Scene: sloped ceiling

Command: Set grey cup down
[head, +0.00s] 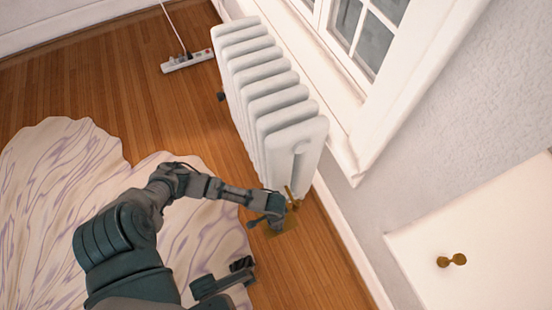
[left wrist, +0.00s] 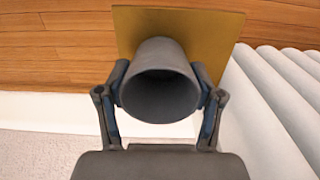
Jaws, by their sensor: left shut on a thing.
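The grey cup (left wrist: 160,82) shows in the left wrist view with its round, dark open mouth facing the camera. My left gripper (head: 271,211) is shut on it, one finger on each side of the cup. A flat gold plate (left wrist: 215,28) lies on the floor behind the cup in that view. In the head view the gold plate (head: 289,221) lies by the near end of the radiator, partly hidden by my gripper. I cannot tell whether the cup touches the plate. The cup is hard to make out in the head view.
A white radiator (head: 268,95) stands against the window wall, close to my left gripper. A pale patterned rug (head: 60,180) covers the floor at left. A power strip (head: 187,61) lies at the back. A white panel with a brass knob (head: 452,260) is at right.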

